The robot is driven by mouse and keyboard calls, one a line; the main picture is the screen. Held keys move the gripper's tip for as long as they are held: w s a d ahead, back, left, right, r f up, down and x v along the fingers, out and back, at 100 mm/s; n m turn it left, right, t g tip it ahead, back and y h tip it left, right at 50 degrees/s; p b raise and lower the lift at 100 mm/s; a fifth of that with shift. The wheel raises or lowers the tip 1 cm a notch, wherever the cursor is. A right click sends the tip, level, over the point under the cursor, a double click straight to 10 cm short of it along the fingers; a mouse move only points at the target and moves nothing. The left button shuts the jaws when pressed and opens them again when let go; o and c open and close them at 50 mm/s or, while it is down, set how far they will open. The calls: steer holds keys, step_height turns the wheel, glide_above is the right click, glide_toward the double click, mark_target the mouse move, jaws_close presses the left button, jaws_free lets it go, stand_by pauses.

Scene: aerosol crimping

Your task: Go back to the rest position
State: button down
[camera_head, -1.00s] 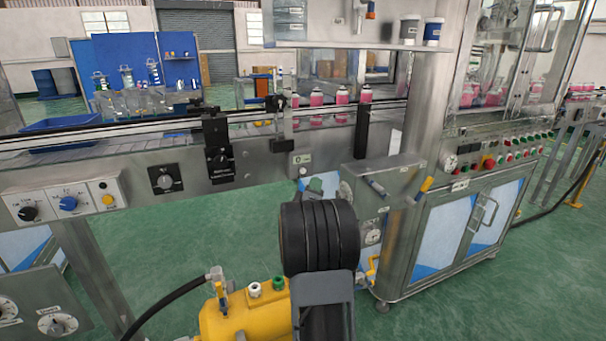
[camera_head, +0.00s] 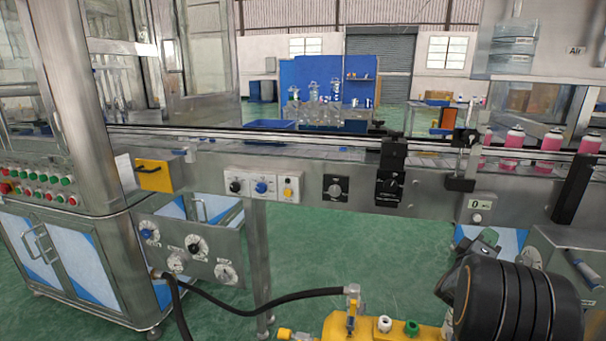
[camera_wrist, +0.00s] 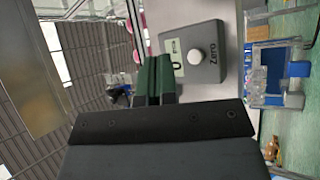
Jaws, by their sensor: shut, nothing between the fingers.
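My gripper (camera_wrist: 153,80) shows in the wrist view as two dark green fingers side by side, closed together with nothing between them. In the head view my black ribbed arm is at the lower right, in front of the conveyor line; I cannot clearly make out the fingers there. In the wrist view a grey box with a small display and a white knob, marked "Zero" (camera_wrist: 193,55), lies beyond the fingertips. I cannot tell whether the fingers touch it, but they appear apart from it.
The conveyor frame (camera_head: 300,165) runs across the view, with pink-filled cans (camera_head: 514,145) at its right. A steel cabinet (camera_head: 75,260) with buttons stands at the left. A yellow tank (camera_head: 375,326) with a black hose is at the bottom. Green floor (camera_head: 350,255) is open beneath the conveyor.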

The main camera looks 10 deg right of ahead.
steer(key=w+a+r+t+y+p, duration=0.3)
steer(key=w+a+r+y+p, duration=0.2)
steer(key=a+r+y+p, duration=0.4)
steer(key=s+a+r+g+y+p, duration=0.1)
steer(key=a+r+y+p, duration=0.25)
steer(key=a, duration=0.45)
steer(key=s+a+r+g+y+p, duration=0.15)
steer(key=a+y+p, duration=0.3)
steer(key=a, duration=0.45)
steer(key=s+a+r+m+g+y+p, duration=0.1)
steer(key=s+a+g+p, duration=0.3)
steer(key=s, duration=0.5)
steer(key=s+a+r+m+g+y+p, duration=0.1)
steer(key=s+a+r+g+p, duration=0.3)
steer(key=s+a+p, duration=0.4)
steer(key=shift+s+a+r+y, duration=0.3)
steer(key=shift+s+a+r, duration=0.05)
steer(key=shift+s, duration=0.1)
steer(key=c, duration=1.8)
jaws_free()
steer(key=shift+c, duration=0.2)
